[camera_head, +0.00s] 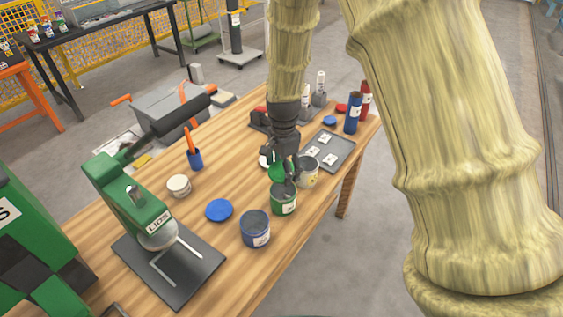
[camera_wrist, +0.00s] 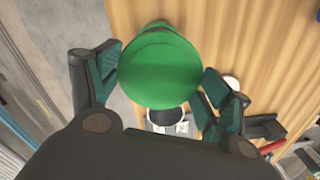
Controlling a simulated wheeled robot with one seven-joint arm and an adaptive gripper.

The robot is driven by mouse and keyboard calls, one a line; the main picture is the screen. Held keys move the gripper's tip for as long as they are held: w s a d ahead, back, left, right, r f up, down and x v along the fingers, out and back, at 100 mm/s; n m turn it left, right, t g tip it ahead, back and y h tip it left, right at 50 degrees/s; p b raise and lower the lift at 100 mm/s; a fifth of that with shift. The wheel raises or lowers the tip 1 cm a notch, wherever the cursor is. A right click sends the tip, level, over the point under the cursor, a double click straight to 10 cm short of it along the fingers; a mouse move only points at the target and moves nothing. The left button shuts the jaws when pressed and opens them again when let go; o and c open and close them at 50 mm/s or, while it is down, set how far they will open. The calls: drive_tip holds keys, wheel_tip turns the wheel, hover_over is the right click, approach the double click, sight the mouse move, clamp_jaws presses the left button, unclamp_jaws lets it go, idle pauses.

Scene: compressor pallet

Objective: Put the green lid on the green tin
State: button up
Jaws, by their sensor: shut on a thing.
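The green lid (camera_wrist: 160,70) is a round disc held between the fingers of my gripper (camera_wrist: 158,88) in the wrist view. In the head view the lid (camera_head: 276,171) shows partly behind the fingers of my gripper (camera_head: 284,176). The green tin (camera_head: 284,204) stands upright on the table with a white label. My gripper is just above and behind it in the picture, with a fingertip near its rim. The fingers hide part of the tin's top. I cannot tell whether lid and tin touch. In the wrist view the lid hides most of what lies below.
A blue tin (camera_head: 255,230) stands left of the green tin, and a grey tin (camera_head: 308,173) stands close on the right. A blue lid (camera_head: 219,210) lies flat at left. A lid press (camera_head: 140,205) stands farther left. A grey tray (camera_head: 337,151) lies to the right.

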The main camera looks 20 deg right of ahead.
drive_tip(key=shift+s+f+b, duration=0.1)
drive_tip(key=shift+f+b, duration=1.85)
drive_tip(key=shift+f, duration=1.25)
drive_tip(key=shift+p, duration=0.3)
drive_tip(key=shift+f+p, duration=0.35)
drive_tip(key=shift+f, duration=0.15)
idle(0.8)
drive_tip(key=o, duration=0.9)
drive_tip(key=shift+o, duration=0.2)
